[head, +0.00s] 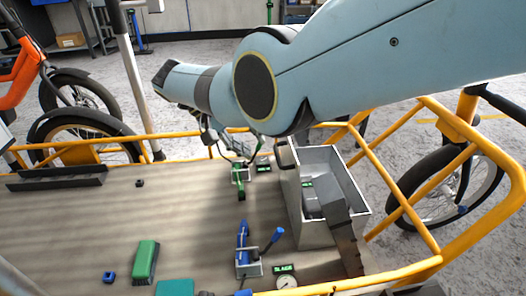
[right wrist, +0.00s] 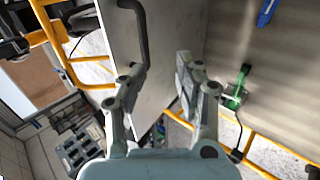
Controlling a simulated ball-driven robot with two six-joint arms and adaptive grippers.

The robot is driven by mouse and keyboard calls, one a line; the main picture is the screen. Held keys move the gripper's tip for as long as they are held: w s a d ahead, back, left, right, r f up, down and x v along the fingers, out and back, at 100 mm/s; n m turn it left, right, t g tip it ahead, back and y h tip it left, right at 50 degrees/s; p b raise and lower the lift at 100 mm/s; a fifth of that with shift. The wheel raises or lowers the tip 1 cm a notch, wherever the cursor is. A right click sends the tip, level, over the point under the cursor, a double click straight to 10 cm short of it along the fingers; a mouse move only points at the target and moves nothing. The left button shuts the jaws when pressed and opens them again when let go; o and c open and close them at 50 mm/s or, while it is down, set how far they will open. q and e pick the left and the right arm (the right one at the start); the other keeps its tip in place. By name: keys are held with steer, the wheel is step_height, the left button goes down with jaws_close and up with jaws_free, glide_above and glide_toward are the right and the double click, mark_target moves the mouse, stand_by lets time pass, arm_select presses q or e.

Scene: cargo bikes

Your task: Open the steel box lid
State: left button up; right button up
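The steel box (head: 318,236) stands at the right of the cargo bed, and I can see into its open top in the head view. In the right wrist view a flat steel panel (right wrist: 178,30) with a dark bar handle (right wrist: 142,35) shows beyond my fingers; I cannot tell whether it is the lid or a wall. My right gripper (right wrist: 155,72) is open, with nothing seen between its fingertips. In the head view the right gripper (head: 228,143) is small and partly hidden by my arm, left of the box. My left gripper is not in view.
A green clamp tool (head: 240,182), a blue tool (head: 243,240), a green brush-like block (head: 145,262) and a small blue part (head: 109,277) lie on the cargo bed (head: 190,225). Yellow rails (head: 395,200) border the bed. The bed's left middle is mostly clear.

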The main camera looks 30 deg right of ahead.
steer(key=v, duration=0.6)
steer(key=shift+a, duration=0.2)
